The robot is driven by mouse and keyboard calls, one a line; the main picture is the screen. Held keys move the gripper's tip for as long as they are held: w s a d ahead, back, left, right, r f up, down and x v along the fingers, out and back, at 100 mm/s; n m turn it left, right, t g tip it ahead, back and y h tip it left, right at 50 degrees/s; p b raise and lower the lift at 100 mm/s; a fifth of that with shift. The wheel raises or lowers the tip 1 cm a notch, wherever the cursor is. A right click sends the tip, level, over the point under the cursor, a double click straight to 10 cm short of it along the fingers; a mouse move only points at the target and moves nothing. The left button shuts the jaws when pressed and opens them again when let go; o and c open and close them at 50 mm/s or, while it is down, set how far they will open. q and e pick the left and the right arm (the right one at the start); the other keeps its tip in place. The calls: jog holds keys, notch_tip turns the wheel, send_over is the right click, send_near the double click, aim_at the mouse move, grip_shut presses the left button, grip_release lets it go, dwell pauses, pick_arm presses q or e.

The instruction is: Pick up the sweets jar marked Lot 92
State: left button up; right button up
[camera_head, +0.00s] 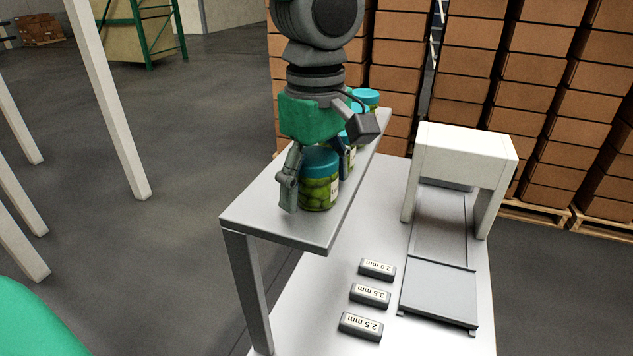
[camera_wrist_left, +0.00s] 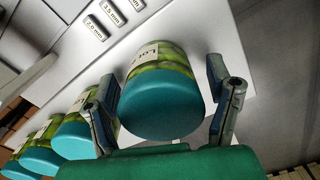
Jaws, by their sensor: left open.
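The nearest sweets jar (camera_head: 319,192) stands upright near the front end of a raised metal shelf, with a blue lid and green contents. Its label is partly visible in the left wrist view (camera_wrist_left: 160,105), starting with "LOT"; I cannot read the number. My left gripper (camera_head: 316,186) is open from above, with one finger on each side of this jar. The wrist view shows the jar between the open fingers (camera_wrist_left: 165,98); I cannot tell whether they touch it. More blue-lidded jars (camera_head: 366,97) stand behind it in a row (camera_wrist_left: 76,136). My right gripper is not in view.
The shelf (camera_head: 290,226) stands above a lower table (camera_head: 440,336). The table holds three grey blocks marked 2.0, 3.5 and 2.5 mm (camera_head: 370,295), and a white arch (camera_head: 465,155) over a grey track. Stacked cartons (camera_head: 460,70) stand behind. Neighbouring jars are close to the gripper.

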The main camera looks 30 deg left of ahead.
pick_arm(q)
jog(key=shift+w+f, duration=0.15)
jog(key=shift+s, duration=0.2)
jog(key=c, duration=1.3)
jog(key=shift+w, duration=0.1)
